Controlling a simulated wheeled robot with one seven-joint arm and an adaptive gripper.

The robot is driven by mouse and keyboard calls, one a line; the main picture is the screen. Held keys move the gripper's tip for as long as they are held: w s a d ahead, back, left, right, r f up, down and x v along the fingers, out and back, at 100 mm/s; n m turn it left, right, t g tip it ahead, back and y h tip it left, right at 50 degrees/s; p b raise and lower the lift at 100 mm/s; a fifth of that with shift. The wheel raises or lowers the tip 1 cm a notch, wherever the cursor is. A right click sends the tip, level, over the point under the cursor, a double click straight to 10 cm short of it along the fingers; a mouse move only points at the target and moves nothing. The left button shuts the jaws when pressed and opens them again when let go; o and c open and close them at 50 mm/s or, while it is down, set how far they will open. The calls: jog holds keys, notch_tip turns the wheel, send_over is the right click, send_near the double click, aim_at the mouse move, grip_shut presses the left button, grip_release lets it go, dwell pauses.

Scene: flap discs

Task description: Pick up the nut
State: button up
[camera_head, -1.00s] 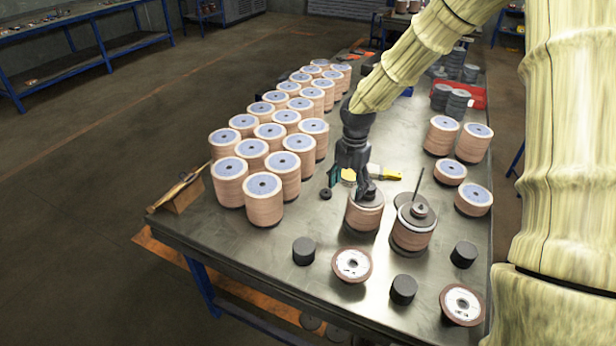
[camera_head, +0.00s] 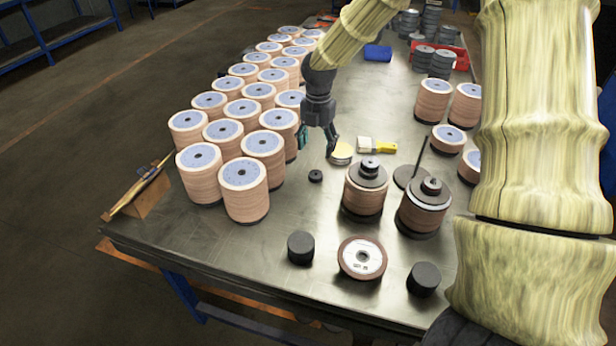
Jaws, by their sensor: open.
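A small black ring-shaped nut (camera_head: 316,176) lies flat on the table, left of the two capped stacks. My gripper (camera_head: 318,146) is open, pointing down, with its two fingers apart. In the picture it sits just above and behind the nut, apart from it, and nothing shows between the fingers. Another (camera_head: 432,186) sits on the right capped stack (camera_head: 421,214), beside a thin upright rod.
Rows of flap-disc stacks (camera_head: 244,190) stand close on the left. Black cylinders (camera_head: 301,247) and a flap disc (camera_head: 361,257) lie in front. The table (camera_head: 225,245) is bare at front left.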

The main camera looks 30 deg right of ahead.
aim_at(316, 171)
jog(key=s, duration=0.1)
jog(key=s+f, duration=0.1)
jog(key=s+p, duration=0.1)
jog(key=shift+a+f, duration=0.3)
jog(key=shift+f, duration=0.1)
jog(key=w+f, duration=0.2)
jog(key=f, duration=0.1)
jog(key=shift+w+f, duration=0.15)
jog(key=shift+w, duration=0.1)
jog(key=shift+s+f+p, duration=0.15)
jog(key=shift+s+p, duration=0.35)
jog(key=shift+s, duration=0.15)
jog(key=shift+f, duration=0.35)
jog(key=f, duration=0.1)
jog(key=w+f+p, duration=0.1)
jog(key=shift+a+f, duration=0.1)
jog(key=shift+f, duration=0.5)
jog(key=shift+s+f, duration=0.1)
jog(key=shift+s, duration=0.2)
jog(key=shift+w+f, duration=0.15)
jog(key=c, duration=1.1)
